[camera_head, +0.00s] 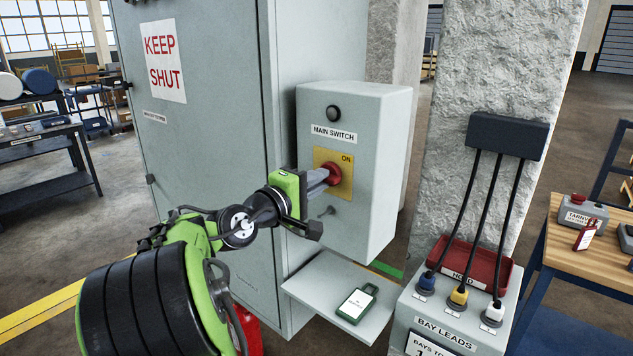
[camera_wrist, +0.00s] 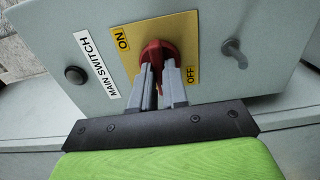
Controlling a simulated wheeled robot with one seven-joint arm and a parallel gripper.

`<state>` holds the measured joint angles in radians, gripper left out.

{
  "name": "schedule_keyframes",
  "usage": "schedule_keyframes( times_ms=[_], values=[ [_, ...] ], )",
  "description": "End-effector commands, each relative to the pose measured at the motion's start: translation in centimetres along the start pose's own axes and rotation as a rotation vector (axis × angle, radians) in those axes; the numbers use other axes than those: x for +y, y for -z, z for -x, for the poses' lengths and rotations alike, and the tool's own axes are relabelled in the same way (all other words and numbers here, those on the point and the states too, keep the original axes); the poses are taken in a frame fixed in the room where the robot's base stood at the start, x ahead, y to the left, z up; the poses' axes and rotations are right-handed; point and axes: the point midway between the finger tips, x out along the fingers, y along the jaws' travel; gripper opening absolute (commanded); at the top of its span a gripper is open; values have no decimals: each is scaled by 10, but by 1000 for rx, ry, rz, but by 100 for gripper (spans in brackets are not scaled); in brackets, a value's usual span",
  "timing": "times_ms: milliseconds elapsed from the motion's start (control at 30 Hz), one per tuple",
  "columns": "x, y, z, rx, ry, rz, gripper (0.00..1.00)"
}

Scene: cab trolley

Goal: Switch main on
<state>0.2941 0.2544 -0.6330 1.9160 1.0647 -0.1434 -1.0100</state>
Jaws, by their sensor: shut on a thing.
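The main switch is a red rotary knob (camera_head: 333,172) on a yellow plate (camera_head: 346,160) on the front of a grey box (camera_head: 370,110) labelled MAIN SWITCH. My gripper (camera_head: 320,181) reaches it from the left. In the wrist view my gripper (camera_wrist: 158,82) has its two grey fingers on either side of the red knob (camera_wrist: 153,52), shut on it. ON shows at the plate's top right in the head view; OFF shows only in the wrist view, beside the knob. I cannot tell which mark the knob points to.
A small metal peg (camera_head: 327,211) sticks out below the plate. A tall grey cabinet (camera_head: 200,150) stands left, a concrete pillar (camera_head: 480,70) and lead box (camera_head: 460,315) right.

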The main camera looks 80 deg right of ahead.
Motion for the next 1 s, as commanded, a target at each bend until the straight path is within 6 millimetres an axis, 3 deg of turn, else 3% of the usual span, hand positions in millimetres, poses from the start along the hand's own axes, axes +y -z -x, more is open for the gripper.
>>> schedule_keyframes(
  times_ms=[367,1000],
  values=[
    [-2,0,0,0,0,-172,0],
    [-4,0,0,-1,1,-771,0]
  ],
)
